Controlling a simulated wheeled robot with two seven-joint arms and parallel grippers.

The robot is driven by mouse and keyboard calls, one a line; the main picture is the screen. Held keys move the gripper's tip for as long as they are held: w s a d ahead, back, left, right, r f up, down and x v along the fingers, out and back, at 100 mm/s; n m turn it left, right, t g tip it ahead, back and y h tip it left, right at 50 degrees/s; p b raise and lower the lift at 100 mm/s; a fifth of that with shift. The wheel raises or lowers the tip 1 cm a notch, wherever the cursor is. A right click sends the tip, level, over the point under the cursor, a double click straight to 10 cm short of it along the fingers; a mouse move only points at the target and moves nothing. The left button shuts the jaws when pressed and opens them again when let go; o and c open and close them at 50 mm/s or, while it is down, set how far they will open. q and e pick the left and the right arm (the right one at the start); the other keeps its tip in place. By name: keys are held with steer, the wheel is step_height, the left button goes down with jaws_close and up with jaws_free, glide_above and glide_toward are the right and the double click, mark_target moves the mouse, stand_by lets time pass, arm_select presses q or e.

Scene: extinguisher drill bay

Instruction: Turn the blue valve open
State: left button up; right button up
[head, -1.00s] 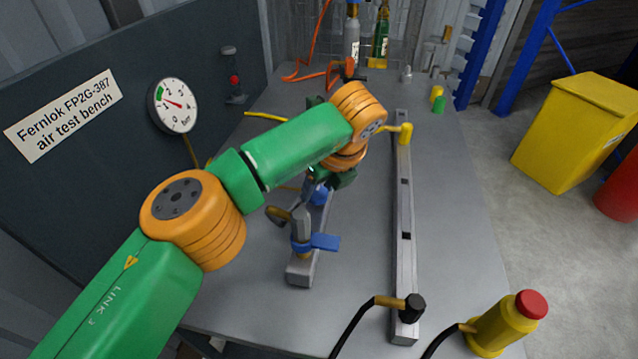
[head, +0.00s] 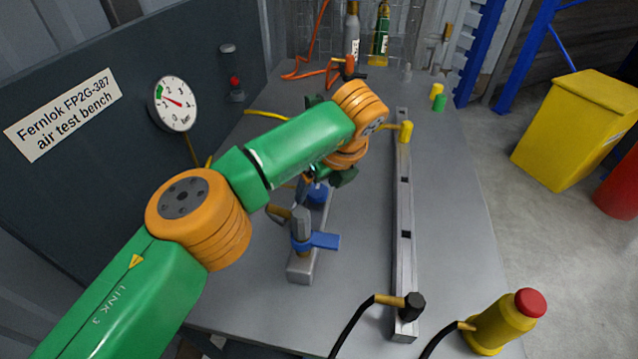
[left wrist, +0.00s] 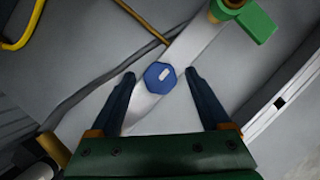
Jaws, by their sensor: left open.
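A blue many-sided knob (left wrist: 160,77) with a pale mark on top sits on a grey bar in the left wrist view. It shows partly below my wrist in the head view (head: 318,193). My left gripper (left wrist: 160,73) is open, its dark fingers one on each side of the knob in the picture; I cannot tell whether they touch it or are above it. A blue lever handle (head: 322,241) is on the near end of the same bar. My left arm hides much of the bar in the head view. My right gripper is not in view.
A green lever (left wrist: 250,22) is near the knob. A pressure gauge (head: 175,104) is on the dark panel at left. A long slotted rail (head: 404,210) lies to the right, with a black-capped hose fitting (head: 413,305).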

arm_select(q)
steer(key=v, duration=0.7)
steer(key=shift+r, duration=0.1)
